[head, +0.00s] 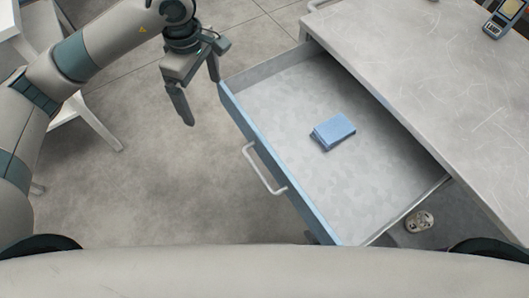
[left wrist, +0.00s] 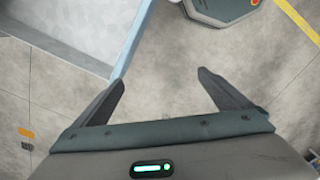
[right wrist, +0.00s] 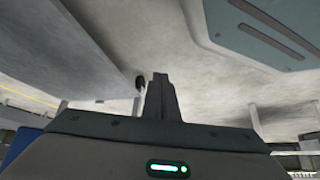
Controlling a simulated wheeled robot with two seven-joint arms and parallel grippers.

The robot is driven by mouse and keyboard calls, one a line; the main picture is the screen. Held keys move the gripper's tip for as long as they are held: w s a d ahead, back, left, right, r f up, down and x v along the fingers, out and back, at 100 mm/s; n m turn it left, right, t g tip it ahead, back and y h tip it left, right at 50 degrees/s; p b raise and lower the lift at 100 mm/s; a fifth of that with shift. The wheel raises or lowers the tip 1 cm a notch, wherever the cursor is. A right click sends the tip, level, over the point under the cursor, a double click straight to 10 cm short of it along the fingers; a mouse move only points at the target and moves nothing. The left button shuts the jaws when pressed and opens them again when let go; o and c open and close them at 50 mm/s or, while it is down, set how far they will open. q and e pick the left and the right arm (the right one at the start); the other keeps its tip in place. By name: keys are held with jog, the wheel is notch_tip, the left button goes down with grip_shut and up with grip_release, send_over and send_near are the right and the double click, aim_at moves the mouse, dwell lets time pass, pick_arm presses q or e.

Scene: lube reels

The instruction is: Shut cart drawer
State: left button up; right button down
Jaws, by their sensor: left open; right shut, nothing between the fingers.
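The cart drawer (head: 383,150) is pulled far out from the grey cart (head: 415,75), with a blue front (head: 240,116) and a pale handle (head: 262,168). Folded blue cloths or pads (head: 333,131) lie inside it. My left gripper (head: 199,105) is open and empty, above the floor just left of the drawer front's far corner. In the left wrist view the left gripper (left wrist: 162,88) has its fingers spread, with the blue drawer edge (left wrist: 133,38) close by the left finger. My right gripper (right wrist: 160,85) is shut and empty; the head view does not show it.
A white chair or stand (head: 70,110) is at the left. Small devices (head: 506,17) sit on the cart top at the far right. A pale roundish object (head: 419,221) is low beside the drawer. The floor (head: 160,200) left of the drawer is clear.

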jog(key=shift+w+d+r, duration=0.1)
jog(key=shift+w+r, duration=0.05)
jog(key=shift+w, duration=0.35)
